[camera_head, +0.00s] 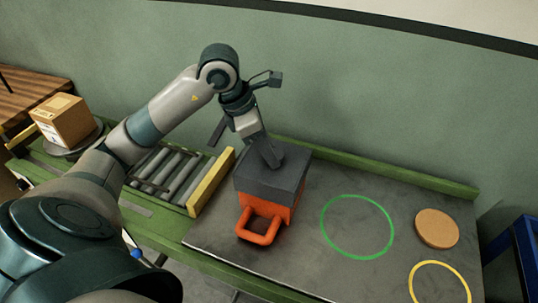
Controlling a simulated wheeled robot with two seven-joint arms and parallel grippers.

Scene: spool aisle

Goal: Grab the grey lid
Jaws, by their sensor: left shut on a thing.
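The grey lid (285,181) sits on top of an orange box (277,212) with an orange handle (258,228) at its front. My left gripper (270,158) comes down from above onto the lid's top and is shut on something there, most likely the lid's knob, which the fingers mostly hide. The lid rests level on the box, with no gap that I can make out. My right gripper is not in view.
A green ring (357,258) and a yellow ring (440,263) mark the grey tabletop (310,250). A round cork disc (437,229) lies at the right. A yellow bar (211,182) and rollers (168,175) stand left of the box. A cardboard box (65,121) sits further left.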

